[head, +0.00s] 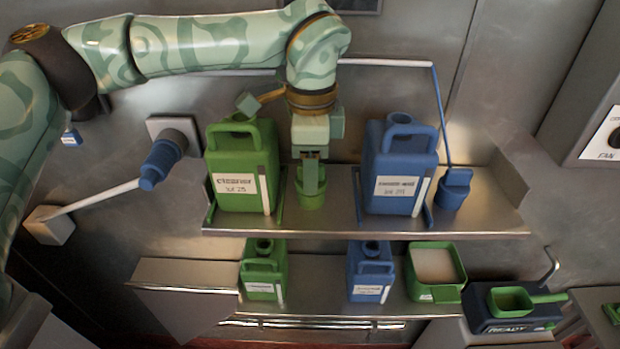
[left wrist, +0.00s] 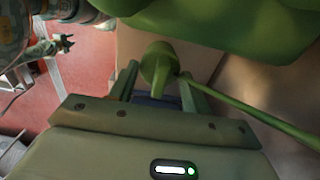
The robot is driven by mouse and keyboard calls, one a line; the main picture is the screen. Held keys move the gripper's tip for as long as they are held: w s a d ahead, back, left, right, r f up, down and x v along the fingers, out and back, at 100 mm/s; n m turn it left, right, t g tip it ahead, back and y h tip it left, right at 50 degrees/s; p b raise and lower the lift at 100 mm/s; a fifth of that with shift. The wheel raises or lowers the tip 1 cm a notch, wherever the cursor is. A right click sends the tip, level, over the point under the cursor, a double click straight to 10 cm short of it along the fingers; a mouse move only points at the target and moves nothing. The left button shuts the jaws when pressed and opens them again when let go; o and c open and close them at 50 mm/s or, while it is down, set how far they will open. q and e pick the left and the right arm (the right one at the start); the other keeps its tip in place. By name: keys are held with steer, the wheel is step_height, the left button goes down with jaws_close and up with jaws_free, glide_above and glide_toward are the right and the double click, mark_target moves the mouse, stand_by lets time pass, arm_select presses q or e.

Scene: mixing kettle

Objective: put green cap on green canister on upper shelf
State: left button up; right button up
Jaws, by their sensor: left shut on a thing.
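The large green canister (head: 238,180) stands upright on the upper shelf (head: 330,225), its top opening uncovered. My left gripper (head: 311,172) points down just to its right and is shut on the green cap (head: 311,198). The cap is beside the canister, low near the shelf; whether it touches the shelf I cannot tell. In the left wrist view the cap (left wrist: 158,64) sits between the fingertips, a thin green rod runs off to the lower right, and the green canister (left wrist: 225,25) fills the top.
A blue canister (head: 398,180) and a blue cap (head: 455,190) on a rod stand right on the upper shelf. Below are a small green canister (head: 264,272), a small blue one (head: 370,272) and a green bin (head: 434,272). A blue knob (head: 162,162) juts from the wall at left.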

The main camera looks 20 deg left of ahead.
arm_select(q)
steer(key=shift+r, duration=0.1)
steer(key=shift+r+p, duration=1.1)
steer(key=shift+r, duration=0.6)
